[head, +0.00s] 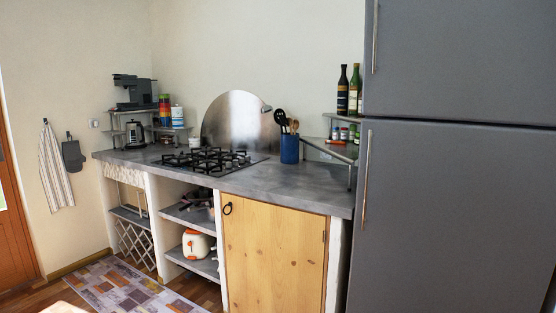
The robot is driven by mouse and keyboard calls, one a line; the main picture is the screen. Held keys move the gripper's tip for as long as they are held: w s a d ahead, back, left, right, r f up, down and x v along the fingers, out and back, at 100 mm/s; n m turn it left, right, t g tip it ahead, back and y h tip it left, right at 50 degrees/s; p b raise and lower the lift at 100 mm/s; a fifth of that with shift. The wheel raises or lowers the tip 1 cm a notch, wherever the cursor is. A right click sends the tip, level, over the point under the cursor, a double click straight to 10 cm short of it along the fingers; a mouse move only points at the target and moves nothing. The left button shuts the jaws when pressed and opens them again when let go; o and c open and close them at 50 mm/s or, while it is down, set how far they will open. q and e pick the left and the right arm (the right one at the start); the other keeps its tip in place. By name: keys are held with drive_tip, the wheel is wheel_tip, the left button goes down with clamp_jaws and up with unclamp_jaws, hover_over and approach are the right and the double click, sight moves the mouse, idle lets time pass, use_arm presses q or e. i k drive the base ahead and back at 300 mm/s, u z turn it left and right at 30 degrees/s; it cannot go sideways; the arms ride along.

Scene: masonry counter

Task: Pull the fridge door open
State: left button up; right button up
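The grey fridge stands at the right edge of the head view and runs past the frame. Its upper door (465,60) and larger lower door (450,220) both look shut. A thin vertical handle (366,178) is on the left side of the lower door. Another vertical handle (375,38) is on the left side of the upper door. Neither of my grippers shows in the head view.
A masonry counter (290,188) with a gas hob (210,160) adjoins the fridge's left side. A wooden cabinet door (272,255) is below it. Blue utensil pot (289,150) and bottles (343,92) stand near the fridge. A patterned rug (125,287) lies at the lower left.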

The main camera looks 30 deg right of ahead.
sight(450, 217)
drive_tip(key=u, duration=0.2)
drive_tip(key=i, duration=1.75)
drive_tip(key=z, duration=1.25)
drive_tip(key=i, duration=0.95)
drive_tip(key=z, duration=1)
